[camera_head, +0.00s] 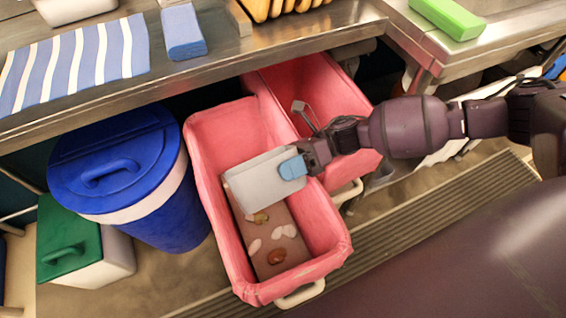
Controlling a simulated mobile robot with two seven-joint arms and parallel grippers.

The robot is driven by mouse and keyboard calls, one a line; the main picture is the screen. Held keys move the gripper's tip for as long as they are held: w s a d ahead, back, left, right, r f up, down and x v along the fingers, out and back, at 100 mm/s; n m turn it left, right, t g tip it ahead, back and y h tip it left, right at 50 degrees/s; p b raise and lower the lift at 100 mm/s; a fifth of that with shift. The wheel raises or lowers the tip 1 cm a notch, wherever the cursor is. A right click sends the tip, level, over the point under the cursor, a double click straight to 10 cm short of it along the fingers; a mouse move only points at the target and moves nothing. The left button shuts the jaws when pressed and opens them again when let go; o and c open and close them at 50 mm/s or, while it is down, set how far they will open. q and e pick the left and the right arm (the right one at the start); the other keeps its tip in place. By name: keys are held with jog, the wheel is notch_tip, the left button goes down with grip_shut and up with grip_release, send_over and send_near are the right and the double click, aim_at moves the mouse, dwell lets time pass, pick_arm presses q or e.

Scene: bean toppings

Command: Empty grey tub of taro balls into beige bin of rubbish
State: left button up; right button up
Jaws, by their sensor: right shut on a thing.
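My right gripper (293,168) comes in from the right and is shut on the wall of the grey tub (255,184). The tub is tipped over and held above the front bin (222,240); its inside is turned away from view. This bin is lined with a pink bag, and a beige handle (300,294) shows at its near end. Whitish pieces (284,231), a greenish piece and a reddish-brown piece lie on a brown surface inside the bin. I cannot tell which of them are taro balls. My left gripper is not in view.
A second pink-lined bin (350,88) stands behind, partly under the metal counter (270,48). A blue lidded bin (125,165) and a green-lidded box (65,256) stand on the left. A striped cloth (75,62), a blue block (182,31) and a green block (447,17) lie on the counters.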

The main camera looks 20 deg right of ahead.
jog(key=m, duration=0.1)
jog(key=w+f+m, duration=0.1)
jog(key=m, duration=0.1)
jog(key=shift+w+a+f+m, duration=0.1)
jog(key=shift+f+m, duration=0.05)
jog(key=shift+m, duration=0.15)
jog(key=shift+w+f+m+b, duration=0.25)
jog(key=shift+f+m+b, duration=0.1)
jog(key=shift+m, duration=0.25)
jog(key=shift+w+f+m, duration=0.6)
jog(key=shift+m, duration=0.6)
jog(key=shift+w+f+m, duration=0.1)
jog(key=shift+w+m, duration=0.05)
jog(key=shift+m, duration=0.15)
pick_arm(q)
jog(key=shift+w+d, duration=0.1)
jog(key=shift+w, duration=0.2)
pick_arm(e)
jog(key=m, duration=0.1)
jog(key=w+m, duration=0.1)
jog(key=m, duration=0.1)
jog(key=shift+w+a, duration=0.1)
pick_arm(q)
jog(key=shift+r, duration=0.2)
